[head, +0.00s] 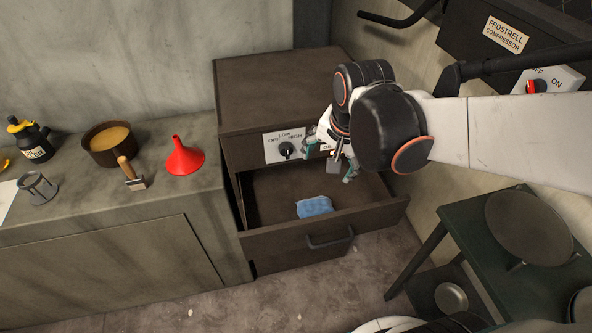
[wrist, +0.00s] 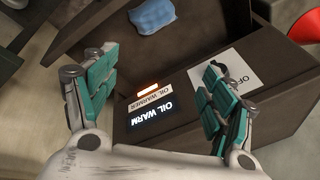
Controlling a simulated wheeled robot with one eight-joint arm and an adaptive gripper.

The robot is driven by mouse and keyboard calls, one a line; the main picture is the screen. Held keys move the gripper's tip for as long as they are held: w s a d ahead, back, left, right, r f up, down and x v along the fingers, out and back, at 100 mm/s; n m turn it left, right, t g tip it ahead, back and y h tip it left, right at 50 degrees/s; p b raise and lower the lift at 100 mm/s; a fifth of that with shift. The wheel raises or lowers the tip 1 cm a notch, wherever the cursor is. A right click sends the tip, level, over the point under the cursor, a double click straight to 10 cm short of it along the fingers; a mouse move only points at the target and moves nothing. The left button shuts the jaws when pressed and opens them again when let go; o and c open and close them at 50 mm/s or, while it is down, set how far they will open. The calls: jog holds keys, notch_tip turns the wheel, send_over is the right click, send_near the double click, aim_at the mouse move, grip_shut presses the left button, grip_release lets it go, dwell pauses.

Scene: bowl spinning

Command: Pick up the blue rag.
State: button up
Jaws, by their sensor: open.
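The blue rag (head: 315,206) lies crumpled on the floor of the open drawer (head: 325,230), near its front wall. In the wrist view the rag (wrist: 153,17) shows at the top, beyond my fingertips. My gripper (head: 334,160) hangs above the back part of the drawer, close to the cabinet's front panel, up and to the right of the rag in the head view. In the wrist view my gripper (wrist: 150,72) has its two teal-padded fingers spread wide with nothing between them. It is apart from the rag.
The cabinet panel carries a black knob (head: 286,149) and an "OIL WARM" label (wrist: 152,115). A red funnel (head: 184,158), a brown pot (head: 108,143) and a brush (head: 130,174) stand on the left counter. A dark green table (head: 468,228) with a round pan stands right.

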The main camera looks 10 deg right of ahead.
jog(key=w+f+m+g+p, duration=0.1)
jog(key=w+f+m+g, duration=0.1)
jog(key=w+f+m, duration=0.3)
jog(key=m+g+p, duration=0.1)
jog(key=m+g, duration=0.1)
jog(key=m, duration=0.3)
send_over(316, 205)
notch_tip(316, 205, down, 8)
notch_tip(316, 205, down, 14)
jog(key=b, duration=0.5)
jog(key=shift+w+f+b, duration=0.1)
jog(key=shift+f+b, duration=0.05)
jog(key=shift+b, duration=0.25)
jog(key=c, duration=1.1)
